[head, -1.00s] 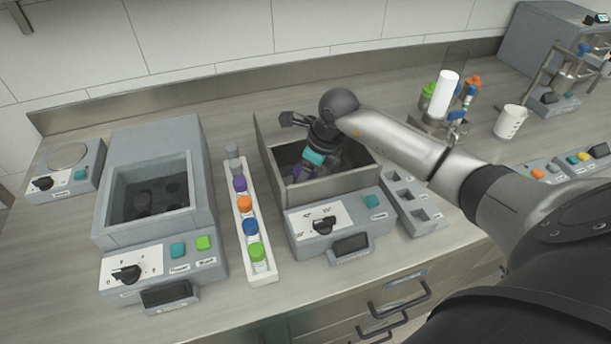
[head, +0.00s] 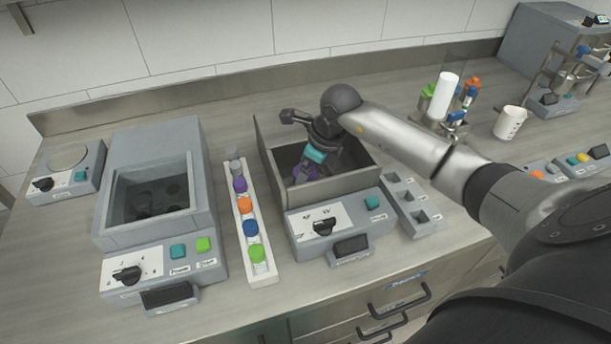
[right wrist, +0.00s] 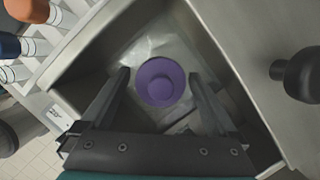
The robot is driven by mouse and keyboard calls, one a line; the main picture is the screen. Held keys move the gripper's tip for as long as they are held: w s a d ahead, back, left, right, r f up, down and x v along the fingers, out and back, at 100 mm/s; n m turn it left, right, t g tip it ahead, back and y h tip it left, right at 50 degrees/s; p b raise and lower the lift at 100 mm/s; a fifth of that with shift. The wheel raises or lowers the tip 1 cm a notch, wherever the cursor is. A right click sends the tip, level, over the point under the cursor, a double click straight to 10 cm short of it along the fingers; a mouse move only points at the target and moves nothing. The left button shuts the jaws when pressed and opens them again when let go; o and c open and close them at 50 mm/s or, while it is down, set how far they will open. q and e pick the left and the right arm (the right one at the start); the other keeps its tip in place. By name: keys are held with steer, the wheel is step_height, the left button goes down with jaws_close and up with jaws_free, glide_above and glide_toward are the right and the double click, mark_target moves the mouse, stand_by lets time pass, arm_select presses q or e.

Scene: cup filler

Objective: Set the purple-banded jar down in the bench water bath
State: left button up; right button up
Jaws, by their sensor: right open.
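The purple-banded jar (right wrist: 161,84) shows from above in the right wrist view as a round purple top inside the grey, steel-walled basin of the bench water bath (right wrist: 225,62). It appears upright on the basin floor. In the head view the water bath (head: 340,190) is the middle unit, with a dial on its front, and only a little purple shows past my gripper. My right gripper (right wrist: 159,76) reaches down into the basin. Its fingers are open, one on each side of the jar, with gaps visible. My left gripper is not in view.
A white rack (head: 258,262) with several colour-capped jars stands close left of the bath. A grey unit with wells (head: 118,225) is further left. A tray with square pockets (head: 408,200) is at the bath's right. The basin walls surround my gripper.

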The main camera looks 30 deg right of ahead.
steer(key=v, duration=1.1)
steer(key=shift+p, duration=0.45)
steer(key=shift+c, duration=0.4)
